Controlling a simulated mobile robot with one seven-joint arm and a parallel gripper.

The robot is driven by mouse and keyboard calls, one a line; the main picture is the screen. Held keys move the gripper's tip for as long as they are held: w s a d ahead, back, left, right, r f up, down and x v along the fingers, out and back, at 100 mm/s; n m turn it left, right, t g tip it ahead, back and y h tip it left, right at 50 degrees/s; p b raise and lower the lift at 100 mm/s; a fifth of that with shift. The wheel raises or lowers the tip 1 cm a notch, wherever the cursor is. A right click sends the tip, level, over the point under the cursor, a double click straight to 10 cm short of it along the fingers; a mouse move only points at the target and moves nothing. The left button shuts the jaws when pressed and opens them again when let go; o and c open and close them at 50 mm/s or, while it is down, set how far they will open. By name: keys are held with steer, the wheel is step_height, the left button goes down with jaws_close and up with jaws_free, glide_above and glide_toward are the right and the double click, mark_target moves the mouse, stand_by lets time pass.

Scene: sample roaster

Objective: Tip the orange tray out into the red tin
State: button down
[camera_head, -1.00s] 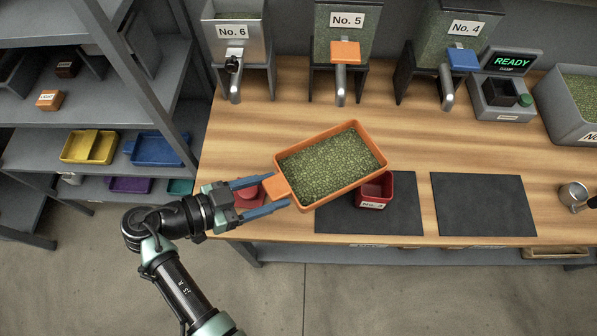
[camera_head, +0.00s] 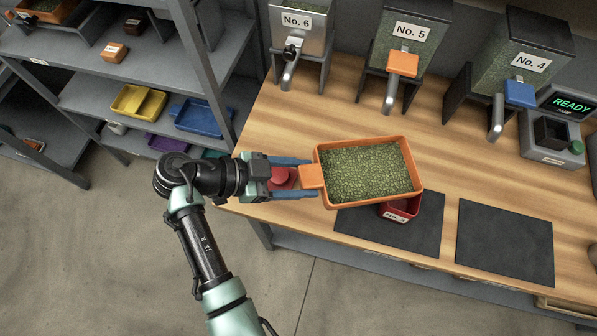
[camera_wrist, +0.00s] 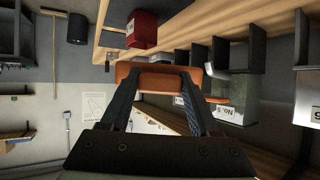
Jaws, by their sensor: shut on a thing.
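The orange tray (camera_head: 323,195) is full of green beans (camera_head: 368,173) and hangs over the table, roughly level. My gripper (camera_head: 312,177) is shut on its orange handle; the handle also shows between the fingers in the wrist view (camera_wrist: 160,77). The red tin (camera_head: 398,213) stands on the dark mat below the tray's lower right edge. The tray hides most of it, so its inside is mostly out of sight. No beans are seen falling.
A red object (camera_head: 283,179) sits on the table behind my fingers. A second dark mat (camera_head: 505,243) to the right is bare. Hoppers No. 6 (camera_head: 297,30), No. 5 (camera_head: 412,45) and No. 4 (camera_head: 520,70) line the back. Shelves (camera_head: 130,75) stand at left.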

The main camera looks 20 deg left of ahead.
steer(key=shift+d+r+m+g+y+p, duration=0.2)
steer(key=shift+r+y+p, duration=0.4)
steer(key=shift+p, duration=0.2)
steer(key=shift+d+r+m+g+y+p, duration=0.1)
steer(key=shift+d+r+y+p, duration=0.15)
steer(key=shift+r+y+p, duration=0.4)
steer(key=shift+d+r+m+g+y+p, duration=0.1)
steer(key=shift+d+r+y+p, duration=0.1)
steer(key=shift+r+y+p, duration=0.55)
steer(key=shift+w+d+r+m+g+y+p, duration=0.7)
steer(key=shift+d+r+y+p, duration=2.4)
steer(key=shift+d+r+p, duration=2.45)
steer(key=w+d+f+m+y+b, duration=0.1)
steer(key=d+y+b, duration=0.2)
steer(key=d, duration=0.7)
steer(key=d+f+m+y+b, duration=0.1)
steer(key=d+f+y+b, duration=0.1)
steer(key=d+y, duration=0.5)
steer(key=d+b, duration=0.1)
steer(key=d, duration=0.2)
steer(key=shift+w+y, duration=0.3)
steer(key=shift+w, duration=0.1)
steer(key=shift+d+r, duration=0.1)
